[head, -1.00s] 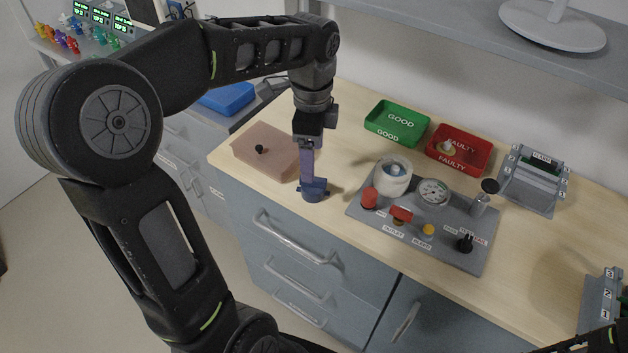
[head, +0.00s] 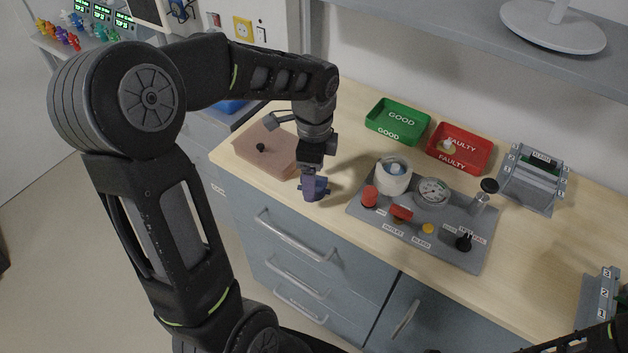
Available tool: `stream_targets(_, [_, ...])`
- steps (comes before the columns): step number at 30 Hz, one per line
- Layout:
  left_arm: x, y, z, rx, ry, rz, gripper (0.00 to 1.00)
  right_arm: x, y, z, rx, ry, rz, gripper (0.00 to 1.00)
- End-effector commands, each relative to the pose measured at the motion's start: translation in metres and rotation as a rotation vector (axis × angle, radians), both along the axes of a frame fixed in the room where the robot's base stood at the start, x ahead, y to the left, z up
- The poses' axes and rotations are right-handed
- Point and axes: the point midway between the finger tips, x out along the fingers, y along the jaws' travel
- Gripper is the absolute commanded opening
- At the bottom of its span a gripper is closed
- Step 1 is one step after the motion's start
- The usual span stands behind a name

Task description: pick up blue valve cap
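My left gripper (head: 314,182) points down over the front left part of the wooden counter. A dark blue-purple blocky shape is at its lower end, close to the counter surface. I cannot tell how much of it is finger and how much a separate piece, nor whether the fingers are open or shut. My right gripper is not in view; only a dark bit of my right arm shows at the bottom right.
The grey panel (head: 365,213) also bears a gauge (head: 433,191), red and yellow knobs and black parts. A green GOOD tray (head: 398,138) and a red FAULTY tray (head: 487,150) stand behind. A pinkish box (head: 246,152) lies left of my gripper. Grey slotted stands are on the right.

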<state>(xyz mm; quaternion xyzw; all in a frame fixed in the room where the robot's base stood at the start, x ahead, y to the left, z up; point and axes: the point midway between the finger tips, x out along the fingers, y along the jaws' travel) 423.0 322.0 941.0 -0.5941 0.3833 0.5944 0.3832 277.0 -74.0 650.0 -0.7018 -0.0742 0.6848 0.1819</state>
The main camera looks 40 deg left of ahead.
Motion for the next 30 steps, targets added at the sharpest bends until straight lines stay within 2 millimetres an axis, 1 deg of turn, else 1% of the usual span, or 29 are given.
stream_targets(1, [-0.0007, -0.0002, -0.0049, -0.001, 0.003, 0.0, 0.75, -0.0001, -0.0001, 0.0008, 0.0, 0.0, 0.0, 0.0])
stream_targets(4, [-0.0002, -0.0002, -0.0086, -0.001, 0.0, 0.0, 0.75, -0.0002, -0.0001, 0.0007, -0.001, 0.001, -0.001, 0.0])
stream_targets(20, [-0.0001, -0.0001, -0.0081, 0.0, 0.0, -0.001, 0.75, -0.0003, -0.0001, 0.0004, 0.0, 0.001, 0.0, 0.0])
stream_targets(23, [-0.0001, -0.0003, -0.0081, 0.0, 0.0, -0.001, 0.68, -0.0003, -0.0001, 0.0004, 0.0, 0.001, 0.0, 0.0])
stream_targets(30, [-0.0001, -0.0003, -0.0081, 0.0, 0.0, -0.001, 0.49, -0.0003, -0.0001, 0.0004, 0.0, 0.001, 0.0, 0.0])
